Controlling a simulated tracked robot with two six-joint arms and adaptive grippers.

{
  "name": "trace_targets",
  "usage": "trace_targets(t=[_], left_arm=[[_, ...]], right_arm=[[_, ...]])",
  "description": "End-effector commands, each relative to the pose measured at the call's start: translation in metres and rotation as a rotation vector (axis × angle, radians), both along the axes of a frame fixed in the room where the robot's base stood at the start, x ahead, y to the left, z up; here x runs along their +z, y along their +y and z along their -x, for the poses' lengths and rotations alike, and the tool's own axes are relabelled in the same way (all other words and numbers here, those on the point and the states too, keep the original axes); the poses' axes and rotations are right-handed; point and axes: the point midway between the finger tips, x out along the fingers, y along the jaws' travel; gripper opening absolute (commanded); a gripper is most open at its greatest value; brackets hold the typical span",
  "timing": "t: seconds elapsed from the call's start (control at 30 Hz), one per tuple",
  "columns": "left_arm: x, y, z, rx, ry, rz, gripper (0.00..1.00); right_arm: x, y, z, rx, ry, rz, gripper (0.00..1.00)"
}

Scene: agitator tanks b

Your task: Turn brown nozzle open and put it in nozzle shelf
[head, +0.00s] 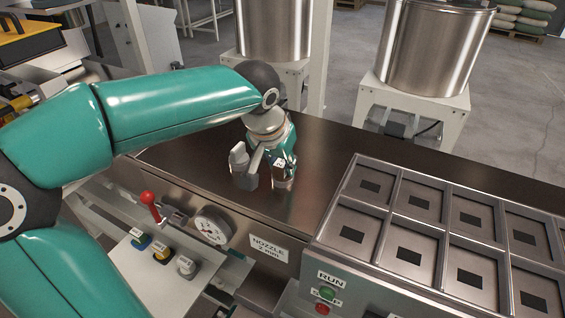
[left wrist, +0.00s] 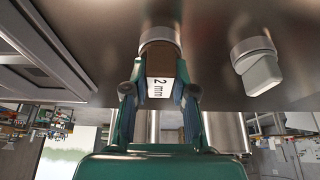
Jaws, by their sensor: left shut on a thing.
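The brown nozzle (left wrist: 158,64), with a white "2 mm" label, sits at a round metal collar (left wrist: 159,36) on the dark metal surface. My left gripper (left wrist: 160,95) is shut on it, one finger on each side. In the head view my left gripper (head: 281,170) is at the surface and mostly hides the nozzle. A small pale shelf (head: 150,285) at the lower left holds a blue (head: 140,239), a yellow (head: 162,251) and a grey-white (head: 186,266) labelled nozzle; I take it for the nozzle shelf. My right gripper is not in view.
A grey knob (head: 240,165) stands close left of my left gripper. A red-handled lever (head: 150,203) and a round gauge (head: 211,226) are on the front, near a "NOZZLE 2 mm" sign (head: 269,248). A compartmented metal tray (head: 392,222) is at right. Steel tanks (head: 430,50) stand behind.

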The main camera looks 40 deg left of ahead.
Motion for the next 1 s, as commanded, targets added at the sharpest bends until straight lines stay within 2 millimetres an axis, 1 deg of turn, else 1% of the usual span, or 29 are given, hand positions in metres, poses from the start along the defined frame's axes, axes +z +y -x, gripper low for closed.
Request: trace_targets(t=[0.07, 0.4, 0.47, 0.6, 0.87, 1.0], left_arm=[[-0.0027, -0.0017, 0.0003, 0.044, 0.007, 0.000, 0.00], [-0.0030, -0.0033, -0.0013, 0.414, 0.006, -0.002, 0.00], [-0.0027, -0.0029, -0.0009, 0.461, 0.008, -0.003, 0.00], [-0.0025, -0.0027, -0.0005, 0.502, 0.007, -0.002, 0.00], [-0.0030, -0.0030, -0.0005, 0.509, 0.009, -0.001, 0.00], [-0.0033, -0.0039, -0.0017, 0.606, 0.009, -0.003, 0.00]], right_arm=[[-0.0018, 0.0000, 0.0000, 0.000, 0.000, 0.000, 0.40], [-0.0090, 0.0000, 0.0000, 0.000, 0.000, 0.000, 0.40], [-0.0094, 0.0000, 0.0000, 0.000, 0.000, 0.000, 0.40], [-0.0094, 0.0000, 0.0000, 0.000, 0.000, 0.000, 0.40], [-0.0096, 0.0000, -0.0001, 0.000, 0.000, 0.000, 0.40], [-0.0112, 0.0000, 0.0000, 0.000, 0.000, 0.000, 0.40]])
